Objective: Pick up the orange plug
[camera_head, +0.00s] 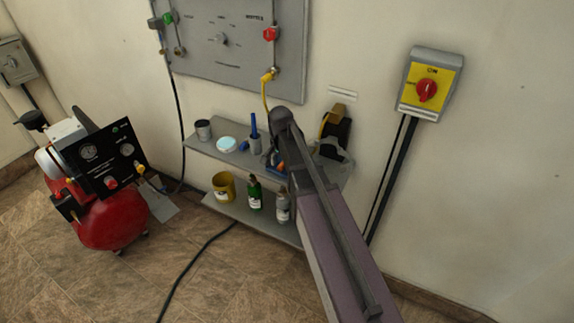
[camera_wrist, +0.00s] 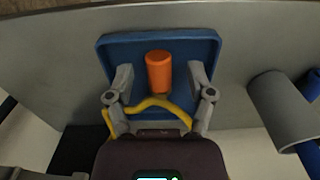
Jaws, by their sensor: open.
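The orange plug (camera_wrist: 159,72) shows in the wrist view as a short orange cylinder in a blue tray (camera_wrist: 114,45) on the grey shelf. My gripper (camera_wrist: 160,80) is open, with one finger on each side of the plug and a gap on both sides. In the head view, a small part of the orange plug (camera_head: 281,166) shows beside my arm, which hides most of the gripper and the tray. A yellow hose (camera_wrist: 155,103) curves between the fingers, just below the plug in the wrist view.
A grey cup (camera_wrist: 283,105) with a blue item stands right of the tray in the wrist view. The shelf (camera_head: 205,148) also holds a dark cup (camera_head: 203,130) and a light-blue lidded tin (camera_head: 227,144). A red compressor (camera_head: 112,215) stands at left.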

